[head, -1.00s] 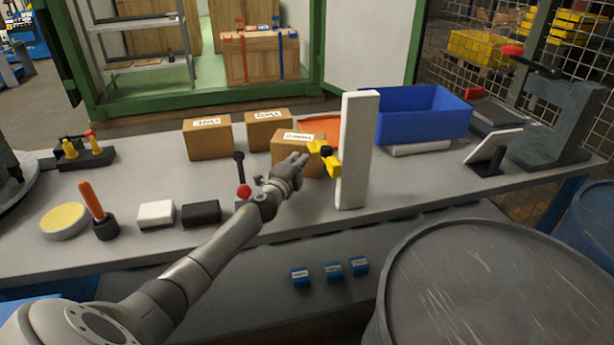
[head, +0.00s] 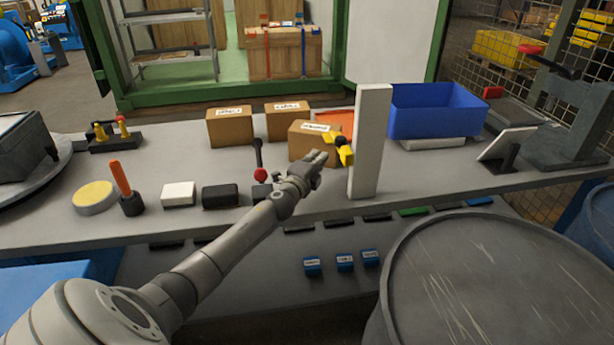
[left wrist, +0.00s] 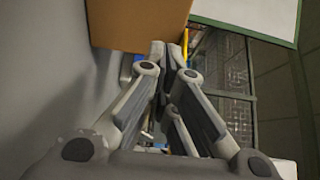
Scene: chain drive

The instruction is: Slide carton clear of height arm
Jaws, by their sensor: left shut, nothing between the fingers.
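The carton (head: 304,144) is a brown box with a white label on top, on the bench just left of the white post (head: 369,145). The yellow height arm (head: 343,149) sticks out from the post at the carton's right front, overlapping it in the head view; I cannot tell if they touch. My left gripper (head: 321,157) is shut and empty, low at the carton's front. In the left wrist view the carton (left wrist: 140,20) fills the top, just beyond the shut fingertips (left wrist: 166,48); contact is unclear. My right gripper is out of view.
Two more labelled cartons (head: 230,127) (head: 288,120) stand behind to the left. A blue bin (head: 435,112) is right of the post. A red-knobbed lever (head: 259,165) and a black block (head: 220,196) are left of my gripper. An orange sheet (head: 340,122) lies behind.

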